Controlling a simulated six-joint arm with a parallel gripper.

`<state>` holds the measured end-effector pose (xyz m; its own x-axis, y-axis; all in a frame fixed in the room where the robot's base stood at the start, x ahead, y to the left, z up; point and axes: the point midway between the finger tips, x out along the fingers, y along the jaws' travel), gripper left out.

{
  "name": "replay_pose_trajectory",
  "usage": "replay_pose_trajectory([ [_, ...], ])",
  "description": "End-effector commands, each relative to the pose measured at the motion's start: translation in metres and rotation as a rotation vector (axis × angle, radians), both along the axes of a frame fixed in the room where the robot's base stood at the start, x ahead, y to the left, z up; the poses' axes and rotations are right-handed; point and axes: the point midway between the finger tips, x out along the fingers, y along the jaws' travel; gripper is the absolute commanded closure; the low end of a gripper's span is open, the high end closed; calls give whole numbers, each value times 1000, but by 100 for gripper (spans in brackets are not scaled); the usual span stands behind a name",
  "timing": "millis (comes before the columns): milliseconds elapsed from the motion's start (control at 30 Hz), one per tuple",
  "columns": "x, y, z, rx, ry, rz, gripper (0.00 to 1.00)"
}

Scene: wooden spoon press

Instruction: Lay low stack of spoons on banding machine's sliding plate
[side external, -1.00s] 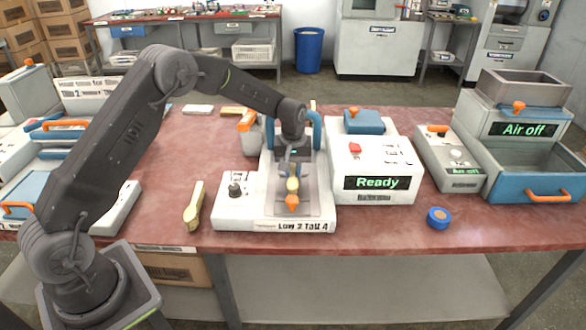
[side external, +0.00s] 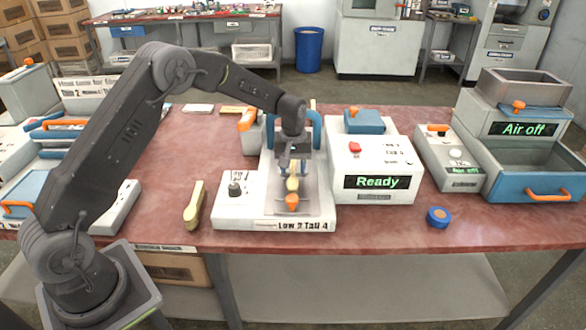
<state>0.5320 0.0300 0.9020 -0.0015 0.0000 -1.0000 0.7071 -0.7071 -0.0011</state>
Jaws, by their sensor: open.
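The banding machine (side external: 372,161) has a lit "Ready" display. Its grey sliding plate (side external: 317,203) lies to the left of that, behind a label reading "Low 2 Tall 4". A pale wooden spoon stack (side external: 293,184) lies lengthwise on the plate, behind an orange knob (side external: 292,202); how many spoons it holds is too small to tell. My gripper (side external: 293,172) is open, pointing down just over the far part of this stack, with its fingers apart on either side. The far end of the stack is hidden by the gripper. Another pale spoon stack (side external: 194,207) lies on the red table to the left.
A blue uprights frame (side external: 317,130) stands close behind my gripper. A white box with a black knob (side external: 235,190) is left of the plate. A blue round roll (side external: 437,217) lies at the front right. The red table (side external: 170,160) is mostly clear at left centre.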

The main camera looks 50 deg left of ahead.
Motion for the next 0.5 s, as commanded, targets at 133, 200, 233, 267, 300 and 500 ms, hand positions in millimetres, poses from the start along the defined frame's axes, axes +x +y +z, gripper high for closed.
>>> replay_pose_trajectory([
  [133,1,0,30,1,-7,0,57],
  [200,1,0,46,1,-7,0,57],
  [233,1,0,53,1,-8,0,57],
  [267,1,0,59,1,-6,0,57],
  [300,1,0,67,1,-7,0,57],
  [500,1,0,99,1,-4,0,57],
])
